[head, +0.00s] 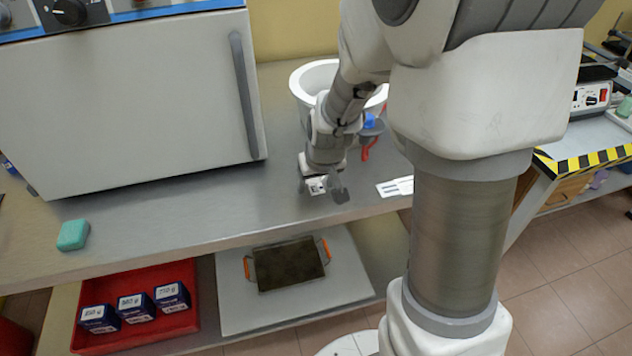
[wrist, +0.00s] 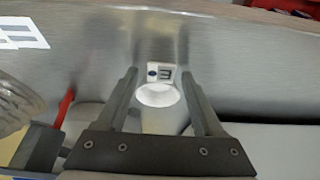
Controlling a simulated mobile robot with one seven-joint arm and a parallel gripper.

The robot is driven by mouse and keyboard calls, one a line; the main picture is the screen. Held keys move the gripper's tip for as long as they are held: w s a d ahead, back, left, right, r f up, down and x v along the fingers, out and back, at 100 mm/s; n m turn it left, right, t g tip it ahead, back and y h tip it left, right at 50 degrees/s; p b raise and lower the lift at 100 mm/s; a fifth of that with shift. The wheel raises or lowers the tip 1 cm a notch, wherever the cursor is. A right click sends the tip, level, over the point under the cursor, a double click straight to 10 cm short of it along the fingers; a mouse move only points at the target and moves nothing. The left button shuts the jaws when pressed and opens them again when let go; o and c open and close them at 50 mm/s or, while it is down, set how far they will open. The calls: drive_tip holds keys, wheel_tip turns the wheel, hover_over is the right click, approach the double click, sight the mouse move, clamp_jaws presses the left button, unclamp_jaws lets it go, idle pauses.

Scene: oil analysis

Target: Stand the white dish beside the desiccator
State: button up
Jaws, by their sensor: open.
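A small round white dish (wrist: 158,95) lies on the grey metal bench between the fingers of my gripper (wrist: 160,75) in the wrist view. A small white tag (wrist: 162,72) with dark marks is at its edge. In the head view my gripper (head: 326,187) points down low over the bench, its fingers apart, with a small white piece with dark marks (head: 316,186) at them. The fingers do not visibly pinch the dish. I cannot pick out the desiccator for sure; my arm hides part of the bench.
A large white oven (head: 130,105) fills the bench's left. A white tub (head: 312,78) stands behind my arm, with blue and red items beside it. White cards (head: 396,187) lie right of my gripper. A green block (head: 73,235) is near the front edge; a red tray (head: 135,335) sits below.

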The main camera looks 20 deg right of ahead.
drive_tip(key=shift+r, duration=0.1)
drive_tip(key=shift+r+p, duration=0.2)
drive_tip(key=shift+p, duration=0.1)
drive_tip(key=p+v, duration=0.3)
drive_tip(key=v, duration=0.9)
drive_tip(key=s+r+t, duration=0.1)
drive_tip(key=s+r, duration=0.9)
drive_tip(key=s, duration=0.5)
drive_tip(key=shift+s+a, duration=0.2)
drive_tip(key=shift+a, duration=0.25)
drive_tip(key=shift+r, duration=0.15)
